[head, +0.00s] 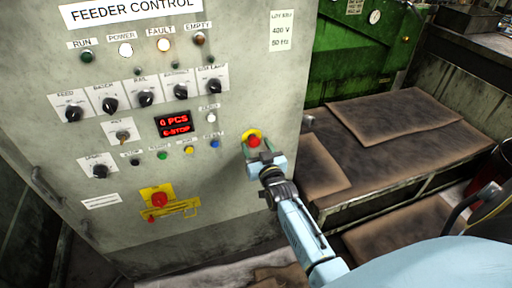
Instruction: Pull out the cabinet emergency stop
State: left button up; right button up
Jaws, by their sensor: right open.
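The cabinet emergency stop (253,140) is a red mushroom button on a yellow ring, at the right side of the grey cabinet front (240,90). My right gripper (257,153) is open and comes up from below right, with its fingertips at the lower edge of the button. I cannot tell whether the fingers touch it. The lower part of the yellow ring is partly hidden by the gripper. The red display (173,123) reads "0 PCS" and "E-STOP". My left gripper is not in view.
Several black knobs, lamps and small push buttons sit left of the emergency stop. A red rotary switch on a yellow plate (157,199) is at lower left. A green machine (350,60) and a bench with brown mats (395,115) stand to the right.

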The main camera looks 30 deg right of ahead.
jog(key=shift+w+d, duration=0.15)
jog(key=shift+w, duration=0.4)
jog(key=c, duration=1.1)
jog(key=shift+s+p, duration=0.45)
jog(key=shift+p, duration=0.15)
jog(key=shift+f, duration=0.1)
jog(key=o, duration=1.1)
jog(key=shift+s, duration=0.1)
